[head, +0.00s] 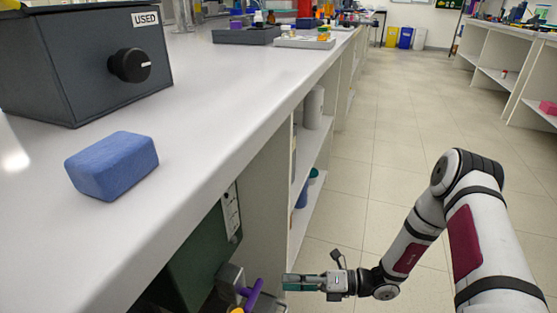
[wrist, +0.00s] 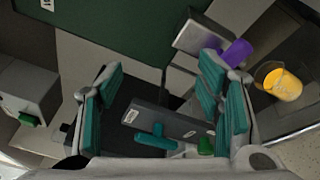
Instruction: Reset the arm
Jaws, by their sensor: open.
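My gripper (head: 301,283) is at the end of my arm, low beside the bench front in the head view, over the aisle side. In the wrist view my gripper (wrist: 165,100) has its two teal-padded fingers spread apart, with nothing held between them. Beyond the fingers is a grey block-shaped unit (wrist: 172,120) with a teal handle-like part (wrist: 155,138); its distance from the fingers is hard to tell.
The white bench (head: 225,110) holds a blue sponge-like block (head: 112,165) and a dark box marked USED (head: 60,65). Below are a green cabinet (head: 205,255) and a purple part (head: 251,293). A beaker of yellow liquid (wrist: 282,84) stands nearby. The aisle floor (head: 375,140) is clear.

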